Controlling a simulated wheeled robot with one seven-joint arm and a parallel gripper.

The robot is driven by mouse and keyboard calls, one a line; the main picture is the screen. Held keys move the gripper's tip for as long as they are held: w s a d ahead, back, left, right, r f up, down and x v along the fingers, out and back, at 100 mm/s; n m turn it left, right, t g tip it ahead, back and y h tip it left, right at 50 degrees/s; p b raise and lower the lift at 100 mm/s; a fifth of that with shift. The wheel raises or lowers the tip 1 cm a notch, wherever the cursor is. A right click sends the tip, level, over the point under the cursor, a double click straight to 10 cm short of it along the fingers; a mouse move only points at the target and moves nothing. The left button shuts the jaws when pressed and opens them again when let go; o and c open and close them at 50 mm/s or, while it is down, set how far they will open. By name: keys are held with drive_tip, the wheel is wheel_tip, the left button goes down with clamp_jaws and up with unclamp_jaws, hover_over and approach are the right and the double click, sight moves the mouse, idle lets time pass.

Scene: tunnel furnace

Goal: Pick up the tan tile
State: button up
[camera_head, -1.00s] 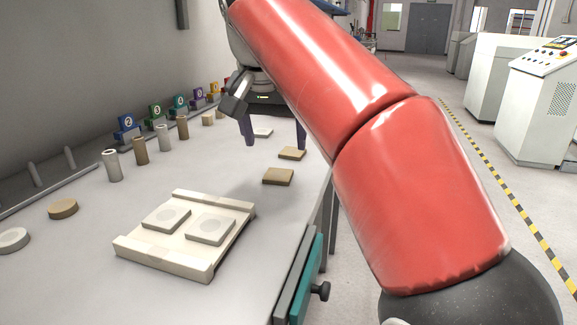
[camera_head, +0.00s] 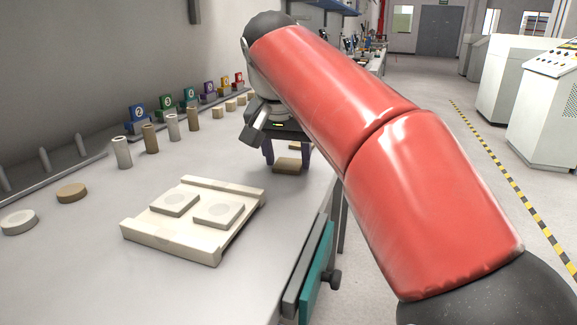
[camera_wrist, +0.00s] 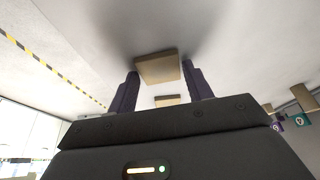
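A tan tile (camera_head: 288,166) lies flat on the grey bench beyond the cream tray. A second tan tile (camera_head: 297,147) lies behind it, partly hidden by my gripper. My gripper (camera_head: 286,160) points down over the nearer tile, with its two dark fingers apart. In the wrist view, the nearer tile (camera_wrist: 158,68) shows between the fingertips of my open gripper (camera_wrist: 161,70), with a small gap visible on each side. The second tile (camera_wrist: 167,101) shows further back between the fingers.
A cream tray (camera_head: 160,240) holding two pale square tiles stands in the front middle of the bench. Upright cylinders (camera_head: 172,128) and numbered coloured blocks (camera_head: 164,106) line the wall side. A round tan disc (camera_head: 72,193) and a pale disc (camera_head: 18,222) lie at left.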

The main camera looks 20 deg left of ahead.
drive_tip(key=c, duration=0.6)
drive_tip(key=shift+o, duration=0.2)
